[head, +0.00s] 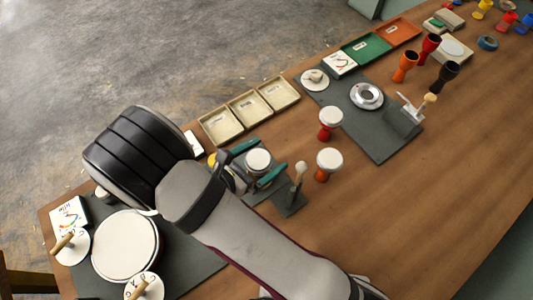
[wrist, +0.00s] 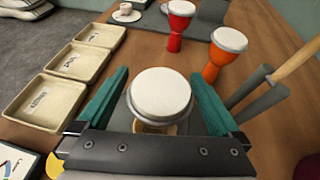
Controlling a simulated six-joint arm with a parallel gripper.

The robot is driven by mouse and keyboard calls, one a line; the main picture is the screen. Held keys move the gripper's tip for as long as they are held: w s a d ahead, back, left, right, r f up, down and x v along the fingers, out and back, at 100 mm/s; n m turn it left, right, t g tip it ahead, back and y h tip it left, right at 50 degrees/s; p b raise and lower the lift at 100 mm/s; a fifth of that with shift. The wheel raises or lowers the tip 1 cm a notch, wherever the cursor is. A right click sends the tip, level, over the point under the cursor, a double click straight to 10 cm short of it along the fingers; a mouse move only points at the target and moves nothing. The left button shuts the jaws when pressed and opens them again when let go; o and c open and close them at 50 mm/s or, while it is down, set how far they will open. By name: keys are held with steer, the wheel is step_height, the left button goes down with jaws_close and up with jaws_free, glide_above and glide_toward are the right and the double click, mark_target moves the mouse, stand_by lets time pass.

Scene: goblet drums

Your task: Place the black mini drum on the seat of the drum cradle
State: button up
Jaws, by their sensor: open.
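My gripper (head: 268,157) is open, its two teal fingers on either side of a white-topped drum (head: 257,160). In the wrist view, this drum (wrist: 160,94) lies between the fingers, with narrow gaps beside it. Its body is mostly hidden under the white head, so its colour is unclear; something pale tan shows below. I cannot tell for sure which item is the drum cradle; a grey stand with pale prongs (head: 405,112) and a silver ring (head: 366,96) are on the dark mat (head: 382,146).
Two red-orange drums with white heads (head: 330,122) (head: 329,164) stand right of the gripper. A grey stand with an upright stick (head: 296,188) is close by. Cream trays (head: 220,125) line the far edge. A large white drum (head: 125,245) is lower left.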

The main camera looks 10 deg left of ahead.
steer(key=v, duration=1.1)
steer(key=shift+a, duration=0.1)
